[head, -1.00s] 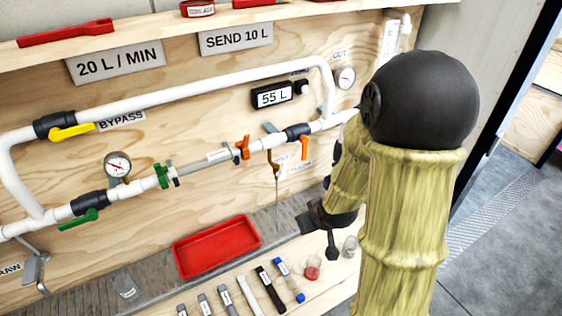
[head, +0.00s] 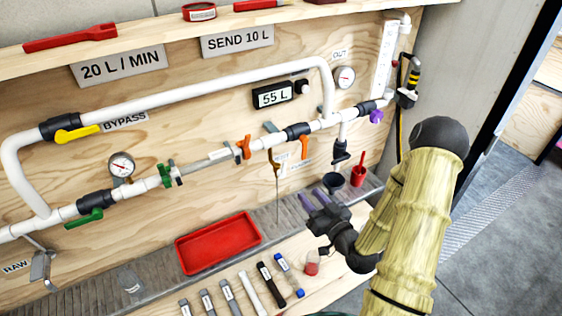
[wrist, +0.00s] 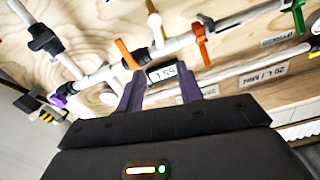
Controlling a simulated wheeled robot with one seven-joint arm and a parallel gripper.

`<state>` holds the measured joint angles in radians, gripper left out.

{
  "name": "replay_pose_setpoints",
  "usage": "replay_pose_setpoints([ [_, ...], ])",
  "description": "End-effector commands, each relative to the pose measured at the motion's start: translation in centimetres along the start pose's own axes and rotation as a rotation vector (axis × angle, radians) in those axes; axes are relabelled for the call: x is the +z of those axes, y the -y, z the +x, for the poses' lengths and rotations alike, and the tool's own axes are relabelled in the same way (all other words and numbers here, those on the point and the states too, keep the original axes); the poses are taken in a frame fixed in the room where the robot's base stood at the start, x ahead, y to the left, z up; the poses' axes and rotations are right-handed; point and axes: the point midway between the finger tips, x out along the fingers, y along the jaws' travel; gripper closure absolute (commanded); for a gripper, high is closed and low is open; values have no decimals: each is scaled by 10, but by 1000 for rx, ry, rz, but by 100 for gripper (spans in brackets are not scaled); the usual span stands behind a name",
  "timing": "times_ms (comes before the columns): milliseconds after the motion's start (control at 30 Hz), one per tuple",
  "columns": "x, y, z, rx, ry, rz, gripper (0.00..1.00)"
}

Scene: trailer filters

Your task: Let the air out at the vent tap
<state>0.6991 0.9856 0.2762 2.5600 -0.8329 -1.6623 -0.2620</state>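No label reading vent is legible. A small brass-coloured tap (head: 273,158) hangs under the white pipe, with a thin line running down below it. Orange handles sit on either side of it: the left orange handle (head: 243,147) and the right orange handle (head: 304,147). A purple handle (head: 376,116) is at the pipe's right end; it also shows in the wrist view (wrist: 59,101). My gripper (head: 315,199) is open and empty, below and right of the brass tap, apart from the pipework. Its purple fingers (wrist: 160,92) are spread in the wrist view, pointing at the board.
A red tray (head: 218,243) stands on the metal ledge. Several marker-like tubes and a small red-filled jar (head: 311,264) lie in front. The yellow bypass handle (head: 73,133) is at left.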

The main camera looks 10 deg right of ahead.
Motion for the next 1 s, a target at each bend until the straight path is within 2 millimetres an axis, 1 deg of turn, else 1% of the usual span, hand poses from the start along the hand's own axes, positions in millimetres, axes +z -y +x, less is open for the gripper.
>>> replay_pose_setpoints([
  [267, 0, -1, 2, 0, 2, -2, 64],
  [433, 1, 0, 15, -3, 3, -3, 64],
  [567, -1, 1, 35, -4, 1, -3, 64],
  [1000, -2, 1, 113, -2, 2, -3, 64],
])
